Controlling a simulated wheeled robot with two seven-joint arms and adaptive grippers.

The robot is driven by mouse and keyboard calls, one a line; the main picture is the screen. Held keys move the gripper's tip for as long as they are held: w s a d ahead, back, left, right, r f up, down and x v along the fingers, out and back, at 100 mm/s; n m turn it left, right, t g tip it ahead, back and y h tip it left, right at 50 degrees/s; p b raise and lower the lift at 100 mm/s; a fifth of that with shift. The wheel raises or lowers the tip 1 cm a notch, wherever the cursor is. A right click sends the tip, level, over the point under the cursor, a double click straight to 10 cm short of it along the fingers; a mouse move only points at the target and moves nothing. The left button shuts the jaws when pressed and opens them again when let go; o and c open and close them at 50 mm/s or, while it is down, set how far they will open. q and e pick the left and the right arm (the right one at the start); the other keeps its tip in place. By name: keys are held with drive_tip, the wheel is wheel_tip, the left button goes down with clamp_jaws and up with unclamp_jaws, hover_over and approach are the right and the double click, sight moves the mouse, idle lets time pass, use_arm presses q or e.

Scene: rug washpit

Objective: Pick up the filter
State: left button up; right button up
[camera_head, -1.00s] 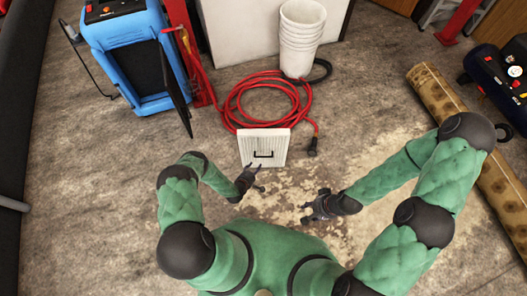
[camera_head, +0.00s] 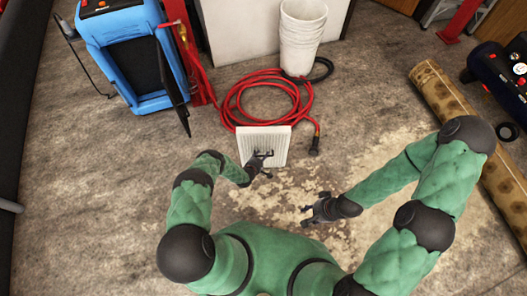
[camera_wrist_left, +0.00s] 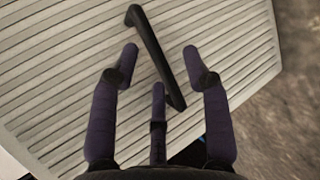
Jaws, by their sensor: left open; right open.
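The filter (camera_head: 281,149) is a white, ribbed square panel with a black handle, on the floor in front of the coiled red hose. In the left wrist view its slatted face (camera_wrist_left: 60,80) fills most of the picture, and the black handle (camera_wrist_left: 150,50) runs diagonally. My left gripper (camera_head: 262,160) is open over the filter's face. In the left wrist view its fingers (camera_wrist_left: 162,75) stand on both sides of the handle's lower part, not closed on it. My right gripper (camera_head: 308,210) is open and empty over the floor, to the right of the filter and nearer to me.
A red hose (camera_head: 228,105) lies coiled just behind the filter, near a stack of white buckets (camera_head: 300,40). A blue machine (camera_head: 148,95) stands at the back left. A rolled rug (camera_head: 440,95) lies at the right. The floor left of the filter is clear.

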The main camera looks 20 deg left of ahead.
use_arm(q)
clamp_jaws()
drive_tip(key=shift+w, duration=0.1)
drive_tip(key=shift+r, duration=0.15)
